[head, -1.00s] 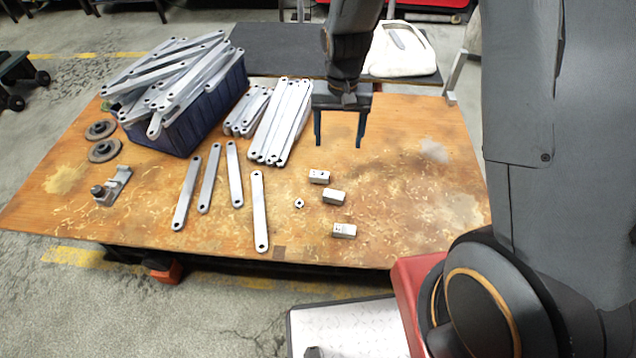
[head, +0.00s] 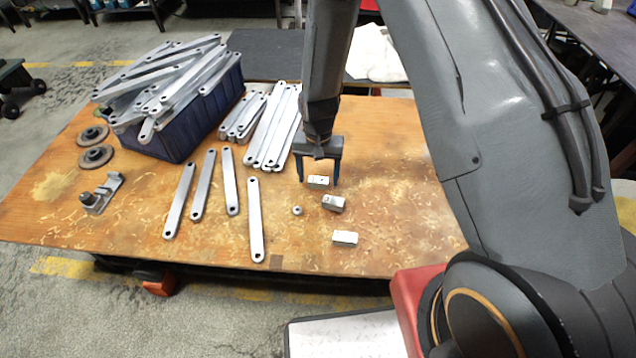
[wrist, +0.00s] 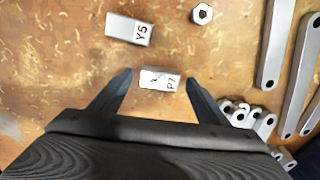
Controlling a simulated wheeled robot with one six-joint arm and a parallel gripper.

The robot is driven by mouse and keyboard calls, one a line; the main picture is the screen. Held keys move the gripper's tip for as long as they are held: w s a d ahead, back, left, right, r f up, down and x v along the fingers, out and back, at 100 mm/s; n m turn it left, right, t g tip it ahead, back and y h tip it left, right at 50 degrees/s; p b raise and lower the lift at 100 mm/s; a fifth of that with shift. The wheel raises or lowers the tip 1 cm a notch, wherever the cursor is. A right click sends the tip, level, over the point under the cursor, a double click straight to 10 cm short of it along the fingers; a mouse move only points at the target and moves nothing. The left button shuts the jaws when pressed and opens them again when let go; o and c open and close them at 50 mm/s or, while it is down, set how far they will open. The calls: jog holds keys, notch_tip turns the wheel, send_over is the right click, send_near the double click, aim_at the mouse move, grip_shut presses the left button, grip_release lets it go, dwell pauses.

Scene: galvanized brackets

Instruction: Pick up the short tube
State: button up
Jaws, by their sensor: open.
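A small metal piece with a dark central hole (head: 297,210), which looks like the short tube, stands on the wooden table, left of the middle block. In the wrist view it (wrist: 202,13) shows end-on near the top. My gripper (head: 318,184) is open and empty, pointing down. In the wrist view its fingertips (wrist: 159,77) lie on either side of a small block marked P7 (wrist: 160,80), with gaps on both sides. I cannot tell how far the tips are above the table. The tube lies outside the fingers, apart from them.
Two more small blocks (head: 333,203) (head: 345,237) lie nearby; one reads Y5 (wrist: 129,29) in the wrist view. Flat bars (head: 256,220) lie to the left. A blue crate (head: 186,140) heaped with bars stands at the back left. The table's right side is clear.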

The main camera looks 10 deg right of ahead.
jog(key=shift+f, duration=0.4)
jog(key=shift+c, duration=0.2)
jog(key=c, duration=1.1)
jog(key=shift+r, duration=0.1)
jog(key=shift+c, duration=0.2)
